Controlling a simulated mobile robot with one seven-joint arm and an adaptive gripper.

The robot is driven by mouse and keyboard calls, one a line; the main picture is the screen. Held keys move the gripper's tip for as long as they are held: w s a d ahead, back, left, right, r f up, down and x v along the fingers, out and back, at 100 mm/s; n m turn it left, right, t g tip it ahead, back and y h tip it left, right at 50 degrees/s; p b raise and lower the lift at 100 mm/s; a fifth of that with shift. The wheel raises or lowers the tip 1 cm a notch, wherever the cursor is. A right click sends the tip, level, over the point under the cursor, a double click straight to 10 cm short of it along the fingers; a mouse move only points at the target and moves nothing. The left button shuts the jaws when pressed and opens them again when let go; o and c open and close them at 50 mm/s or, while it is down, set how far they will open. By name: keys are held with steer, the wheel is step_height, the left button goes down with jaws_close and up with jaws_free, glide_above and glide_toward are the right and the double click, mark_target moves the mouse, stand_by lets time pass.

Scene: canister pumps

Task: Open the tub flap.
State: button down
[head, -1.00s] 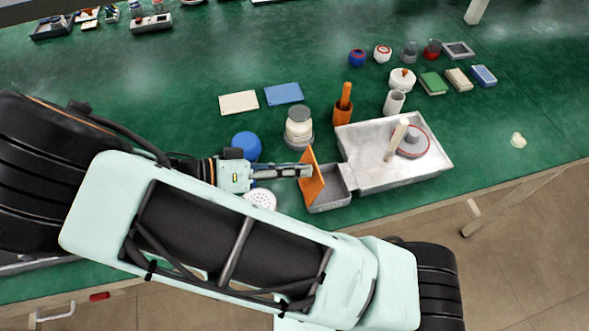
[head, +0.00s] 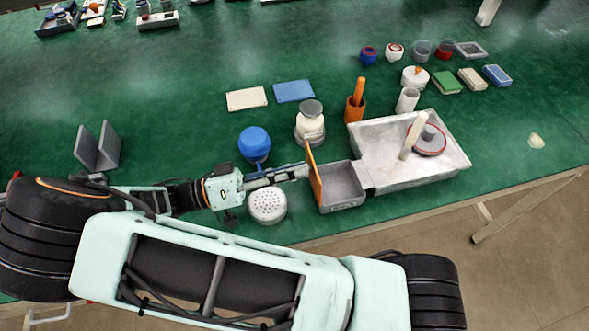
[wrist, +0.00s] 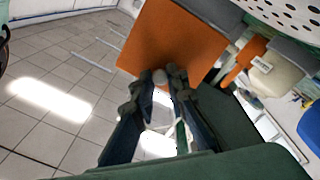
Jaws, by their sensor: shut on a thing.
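The orange flap (head: 315,180) stands nearly upright at the left side of the small grey tub (head: 345,204), seen almost edge-on in the head view. The tub's empty inside is visible from above. My gripper (head: 304,171) is at the flap's left face. In the wrist view the flap (wrist: 175,40) fills the upper middle as a flat orange panel. There my gripper (wrist: 161,88) has its two fingers shut around a small pale knob (wrist: 160,76) on the flap.
A large grey tray (head: 455,166) with a pale post and round disc adjoins the tub on the right. A white perforated dome (head: 268,206), a blue ball-topped item (head: 254,143) and a cream jar (head: 310,127) stand close to my gripper. The table's front edge runs just below the tub.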

steer(key=c, duration=1.9)
jaws_free()
steer(key=v, duration=1.2)
steer(key=shift+o, duration=0.5)
